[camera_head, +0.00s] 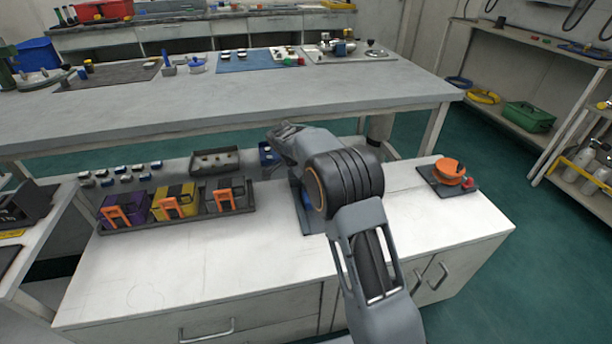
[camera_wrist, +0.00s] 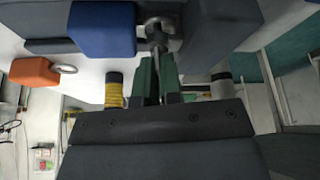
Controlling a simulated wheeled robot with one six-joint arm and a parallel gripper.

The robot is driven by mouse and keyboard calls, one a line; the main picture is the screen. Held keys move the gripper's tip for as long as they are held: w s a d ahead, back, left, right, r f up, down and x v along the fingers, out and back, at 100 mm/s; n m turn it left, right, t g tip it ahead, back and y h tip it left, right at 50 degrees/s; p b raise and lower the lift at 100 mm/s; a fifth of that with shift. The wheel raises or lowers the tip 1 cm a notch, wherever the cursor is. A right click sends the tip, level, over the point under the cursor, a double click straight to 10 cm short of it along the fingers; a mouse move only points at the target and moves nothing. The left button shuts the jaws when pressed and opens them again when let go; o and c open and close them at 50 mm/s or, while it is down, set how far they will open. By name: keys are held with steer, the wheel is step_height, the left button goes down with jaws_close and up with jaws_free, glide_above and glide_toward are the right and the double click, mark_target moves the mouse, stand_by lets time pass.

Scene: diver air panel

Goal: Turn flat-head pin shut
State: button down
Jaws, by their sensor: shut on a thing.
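In the wrist view, my gripper (camera_wrist: 158,70) has its two green-tipped fingers close together around a narrow metal piece. Just past the fingertips is a grey metal pin with a rounded end (camera_wrist: 158,31), which looks like the flat-head pin; its flat head is not clearly visible. It sits beside a blue block (camera_wrist: 102,30) and in front of dark grey parts. In the head view, my arm hides the gripper and the pin. Part of a blue-and-grey fixture (camera_head: 306,213) shows beside my arm on the white counter.
An orange block with a metal ring (camera_wrist: 35,72) is left in the wrist view. On the counter (camera_head: 200,268), a dark tray (camera_head: 180,223) holds purple, yellow and grey boxes with orange handles. An orange round knob (camera_head: 449,167) stands right. The counter's front is clear.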

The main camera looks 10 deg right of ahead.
steer(key=shift+w+r+m+g+p, duration=0.2)
steer(key=shift+m+g+p, duration=0.1)
steer(key=shift+m, duration=0.45)
steer(key=shift+w+r+m+g+p, duration=0.1)
steer(key=shift+r+m+g+p, duration=0.15)
steer(key=shift+m, duration=0.5)
steer(key=shift+f, duration=0.1)
steer(key=c, duration=1.3)
jaws_free()
steer(key=shift+s+f, duration=0.1)
steer(key=shift+f, duration=0.05)
steer(key=p+v, duration=0.4)
steer(key=v, duration=1)
steer(key=shift+a+f, duration=0.15)
steer(key=shift+a, duration=0.05)
